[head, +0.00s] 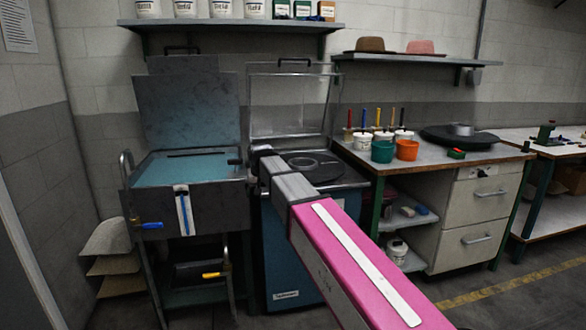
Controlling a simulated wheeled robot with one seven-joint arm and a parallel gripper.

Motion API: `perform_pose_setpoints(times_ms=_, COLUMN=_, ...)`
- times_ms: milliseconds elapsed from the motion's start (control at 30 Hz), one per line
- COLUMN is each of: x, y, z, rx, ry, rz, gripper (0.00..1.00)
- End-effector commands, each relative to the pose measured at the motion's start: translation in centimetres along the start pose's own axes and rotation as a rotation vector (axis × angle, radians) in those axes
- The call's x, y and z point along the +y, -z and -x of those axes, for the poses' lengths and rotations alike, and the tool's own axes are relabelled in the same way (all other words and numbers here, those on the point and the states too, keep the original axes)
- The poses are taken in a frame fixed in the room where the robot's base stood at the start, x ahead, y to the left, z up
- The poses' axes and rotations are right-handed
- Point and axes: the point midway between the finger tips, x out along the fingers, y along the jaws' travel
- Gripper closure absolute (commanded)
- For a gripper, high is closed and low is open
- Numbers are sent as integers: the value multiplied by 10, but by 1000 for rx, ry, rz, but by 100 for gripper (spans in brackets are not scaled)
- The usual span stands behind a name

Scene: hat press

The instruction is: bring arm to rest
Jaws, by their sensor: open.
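My arm reaches from the lower right toward the middle, with a pink link and a grey section beyond it. My gripper (261,153) is at the far end, in front of the press area. It is open, and its fingertips are small and hard to make out. I see nothing held in it. The teal-bodied press (285,270) stands behind and below the arm, with a round dark plate (318,165) on top and a raised clear cover (290,105). The arm hides part of its front and top.
A steel tank (200,170) with an open lid stands left of the press. A workbench (455,158) on the right holds a green cup (383,152), an orange cup (407,150) and a dark round disc. Two hats rest on the right shelf (420,58). Open floor lies at lower right.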

Motion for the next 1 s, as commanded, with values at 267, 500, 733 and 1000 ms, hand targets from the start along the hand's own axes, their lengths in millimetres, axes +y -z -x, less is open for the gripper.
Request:
perform_pose_setpoints(times_ms=267, x=104, y=-92, z=-89, rx=-94, ry=-20, rz=-52, gripper=2)
perform_pose_setpoints(times_ms=500, x=177, y=-182, z=-145, rx=-172, ry=-23, rz=-100, gripper=2)
perform_pose_setpoints(times_ms=733, x=230, y=-271, z=-180, rx=-240, ry=-15, rz=-148, gripper=2)
perform_pose_setpoints(times_ms=1000, x=257, y=-330, z=-196, rx=-283, ry=-5, rz=-181, gripper=2)
